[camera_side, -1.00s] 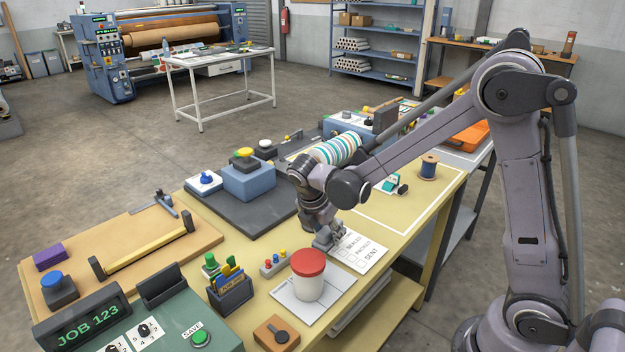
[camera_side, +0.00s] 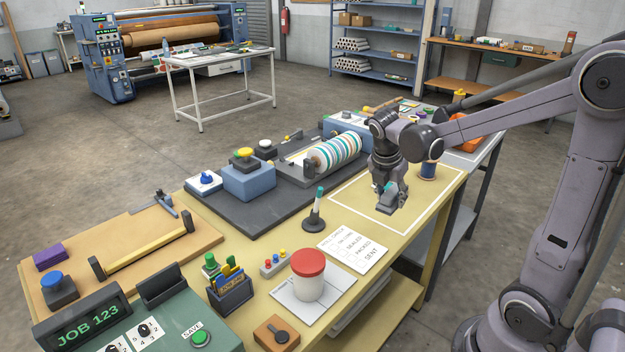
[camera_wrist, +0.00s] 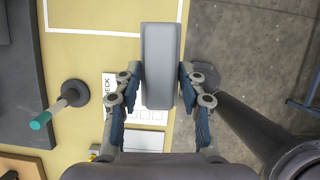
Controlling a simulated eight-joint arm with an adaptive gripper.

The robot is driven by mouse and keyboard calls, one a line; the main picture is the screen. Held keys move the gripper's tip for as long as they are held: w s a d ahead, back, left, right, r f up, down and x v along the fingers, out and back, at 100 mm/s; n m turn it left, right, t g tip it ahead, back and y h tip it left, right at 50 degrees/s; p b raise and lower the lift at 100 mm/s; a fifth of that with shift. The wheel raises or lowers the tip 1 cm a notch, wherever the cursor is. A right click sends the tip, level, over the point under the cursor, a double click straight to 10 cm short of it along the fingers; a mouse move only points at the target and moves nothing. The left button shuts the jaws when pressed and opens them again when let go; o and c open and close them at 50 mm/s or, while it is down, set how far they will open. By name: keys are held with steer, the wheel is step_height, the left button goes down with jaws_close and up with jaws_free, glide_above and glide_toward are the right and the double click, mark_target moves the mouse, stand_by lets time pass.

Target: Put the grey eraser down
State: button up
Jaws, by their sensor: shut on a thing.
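My gripper (camera_side: 391,192) is shut on the grey eraser (camera_wrist: 161,60), a pale grey block that shows between the two fingers (camera_wrist: 158,95) in the wrist view. In the side view, my gripper points down at the white-outlined rectangle (camera_side: 352,205) on the yellow table. The eraser looks like the grey block (camera_side: 397,199) at the fingertips there. I cannot tell exactly how high it is above the table. A printed checklist card (camera_side: 353,251) lies in front of the rectangle and is partly hidden behind the eraser in the wrist view (camera_wrist: 148,142).
A marker in a dark round stand (camera_side: 313,216) stands left of the rectangle; it also shows in the wrist view (camera_wrist: 65,103). A thread spool (camera_side: 428,168) is close behind my gripper. A striped roller (camera_side: 335,151) is to the left. A red-lidded jar (camera_side: 308,275) stands nearer.

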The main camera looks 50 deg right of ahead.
steer(key=s+d, duration=0.4)
steer(key=d, duration=0.6)
steer(key=shift+m, duration=0.4)
steer(key=w+a+f, duration=0.1)
steer(key=w+f, duration=0.1)
steer(key=w, duration=0.1)
steer(key=w+a+f, duration=0.2)
steer(key=w, duration=0.1)
steer(key=w+a+f, duration=0.1)
steer(key=w+f, duration=0.2)
steer(key=w, duration=0.1)
steer(key=shift+a, duration=0.4)
steer(key=shift+f, duration=2.1)
steer(key=shift+f, duration=0.15)
steer(key=o, duration=1.1)
steer(key=shift+o, duration=0.2)
